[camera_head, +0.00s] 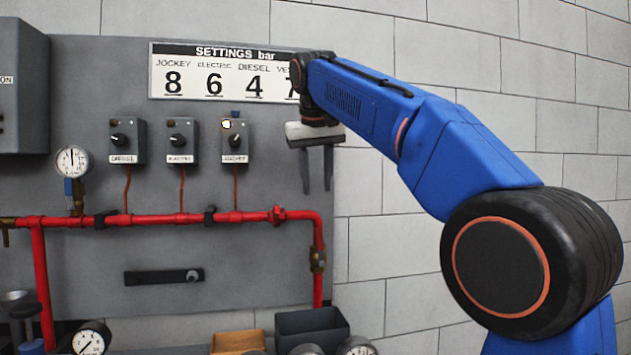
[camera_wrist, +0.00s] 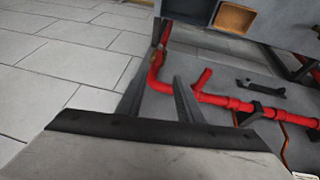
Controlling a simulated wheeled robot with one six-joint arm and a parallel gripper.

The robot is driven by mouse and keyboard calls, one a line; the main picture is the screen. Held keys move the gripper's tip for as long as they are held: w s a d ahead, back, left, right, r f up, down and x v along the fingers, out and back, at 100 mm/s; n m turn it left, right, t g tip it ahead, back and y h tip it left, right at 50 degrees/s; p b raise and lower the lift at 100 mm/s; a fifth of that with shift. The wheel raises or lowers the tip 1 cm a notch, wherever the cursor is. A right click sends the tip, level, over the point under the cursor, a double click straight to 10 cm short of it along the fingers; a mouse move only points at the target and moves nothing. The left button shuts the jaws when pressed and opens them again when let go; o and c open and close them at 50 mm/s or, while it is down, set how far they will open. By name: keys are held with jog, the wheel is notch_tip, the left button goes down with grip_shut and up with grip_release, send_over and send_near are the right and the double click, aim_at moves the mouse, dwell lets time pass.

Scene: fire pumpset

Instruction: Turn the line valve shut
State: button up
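A red pipe (camera_head: 160,219) runs across the grey panel and turns down at the right. A red fitting with a short projecting part (camera_head: 277,215) sits on it near the bend; a red stub projects from the pipe in the wrist view (camera_wrist: 204,79). A brass fitting (camera_head: 317,260) is on the pipe's right downward leg. I cannot tell for sure which is the line valve. My gripper (camera_head: 316,180) points down, above and right of the red fitting, fingers apart, nothing between them. Its fingers also show in the wrist view (camera_wrist: 160,100), apart from the pipe.
A settings sign (camera_head: 225,72), three switch boxes (camera_head: 180,141) and a gauge (camera_head: 72,161) are on the panel. A black bar (camera_head: 150,277) is mounted below the pipe. A dark bin (camera_head: 312,325) and an orange bin (camera_head: 238,341) stand below. Right of the panel is bare wall.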

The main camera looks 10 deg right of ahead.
jog(key=shift+r, duration=0.1)
jog(key=c, duration=0.8)
jog(key=d+f+y, duration=0.1)
jog(key=d, duration=0.1)
jog(key=w+d+f+y, duration=0.1)
jog(key=d, duration=0.1)
jog(key=d+f+g, duration=0.1)
jog(key=d, duration=0.1)
jog(key=shift+w+d+f+y, duration=0.1)
jog(key=shift+w+f+y, duration=0.05)
jog(key=shift+f+y, duration=0.25)
grip_shut()
jog(key=d+f+y, duration=0.1)
jog(key=d+y, duration=0.2)
jog(key=d, duration=0.4)
jog(key=y, duration=0.1)
send_near(320, 246)
notch_tip(320, 246, down, 3)
jog(key=w+d, duration=0.2)
jog(key=d, duration=0.1)
jog(key=shift+n+t, duration=0.4)
jog(key=shift+w+a+f, duration=0.1)
jog(key=shift+a+f, duration=0.05)
jog(key=shift+a, duration=1.95)
